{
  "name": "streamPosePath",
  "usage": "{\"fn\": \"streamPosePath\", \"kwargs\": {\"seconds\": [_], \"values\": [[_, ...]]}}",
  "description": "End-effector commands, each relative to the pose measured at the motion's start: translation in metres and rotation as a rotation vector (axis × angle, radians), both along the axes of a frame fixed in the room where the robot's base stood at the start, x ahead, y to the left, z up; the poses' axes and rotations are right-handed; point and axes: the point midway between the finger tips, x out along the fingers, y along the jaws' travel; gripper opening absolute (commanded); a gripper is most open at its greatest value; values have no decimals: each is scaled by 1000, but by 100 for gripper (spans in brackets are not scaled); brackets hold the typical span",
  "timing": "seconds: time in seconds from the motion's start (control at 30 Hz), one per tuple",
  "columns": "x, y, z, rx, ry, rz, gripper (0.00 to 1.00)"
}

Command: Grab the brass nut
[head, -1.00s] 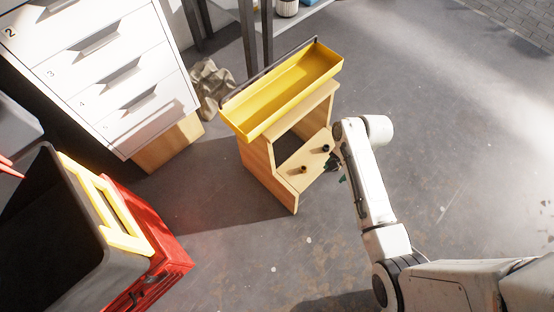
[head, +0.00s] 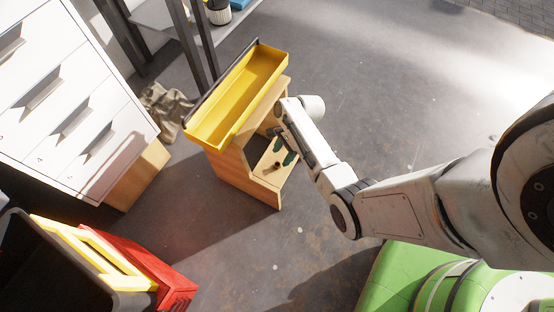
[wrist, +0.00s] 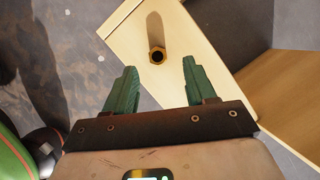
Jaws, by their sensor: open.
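The brass nut (wrist: 157,57) stands on the pale wooden lower step in the wrist view, its dark hole facing up. In the head view it is a small brownish piece (head: 277,165) on the low step of the wooden stand (head: 246,182). My gripper (wrist: 159,68) is open, with its two green fingers apart and nothing between them. In the wrist view the nut appears centred just beyond the fingertips, apart from both. In the head view my gripper (head: 287,150) is close to the nut, above the step.
A yellow tray (head: 236,98) sits on the stand's top, beside my wrist. A white drawer cabinet (head: 70,110) stands left, and a red box (head: 172,282) with a dark bin lies lower left.

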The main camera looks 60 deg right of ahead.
Motion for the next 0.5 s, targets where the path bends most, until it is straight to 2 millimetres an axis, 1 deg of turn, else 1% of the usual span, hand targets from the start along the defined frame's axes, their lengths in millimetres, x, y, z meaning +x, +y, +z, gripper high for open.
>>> {"fn": "streamPosePath", "kwargs": {"seconds": [0.03, 0.27, 0.33, 0.5], "values": [[0, 4, -9, 1, 1, 2, 55], [6, 17, -38, 1, 1, 2, 55], [7, 19, -41, 0, 0, 1, 55], [7, 20, -40, 0, 0, 1, 55]]}}
